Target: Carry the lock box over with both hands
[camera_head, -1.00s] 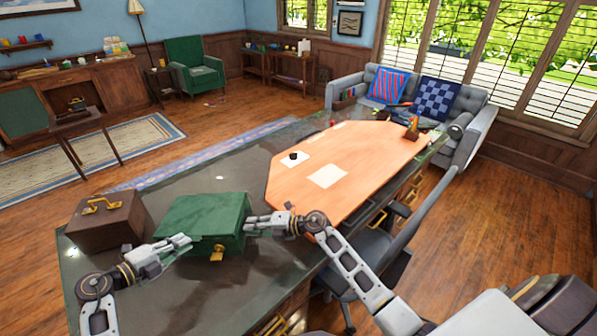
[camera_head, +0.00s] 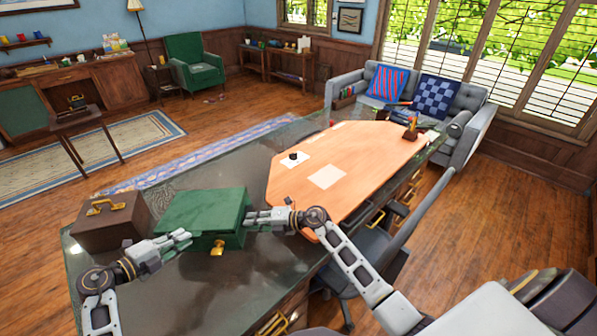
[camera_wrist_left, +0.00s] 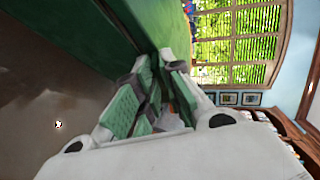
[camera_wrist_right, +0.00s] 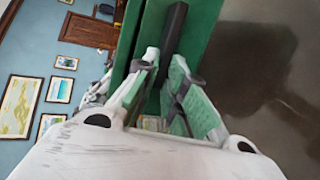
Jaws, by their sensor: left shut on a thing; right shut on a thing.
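The lock box (camera_head: 203,213) is a green case with a gold padlock (camera_head: 218,246) on its front, on the dark desk top. Whether its base touches the desk is hard to tell. My left gripper (camera_head: 188,238) is shut on the box's left side, near the front corner. In the left wrist view its fingers (camera_wrist_left: 160,78) meet the green wall (camera_wrist_left: 85,25). My right gripper (camera_head: 248,219) is shut on the box's right side. The right wrist view shows its fingers (camera_wrist_right: 164,68) around a dark strip (camera_wrist_right: 174,35) on the green side. The exact contact spots are partly hidden.
A brown case (camera_head: 108,222) with a gold handle stands close to the box's left. An orange desk pad (camera_head: 345,160) with papers lies to the right. Bare dark desk (camera_head: 225,180) shows behind the box. A grey chair (camera_head: 365,262) stands at the front edge.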

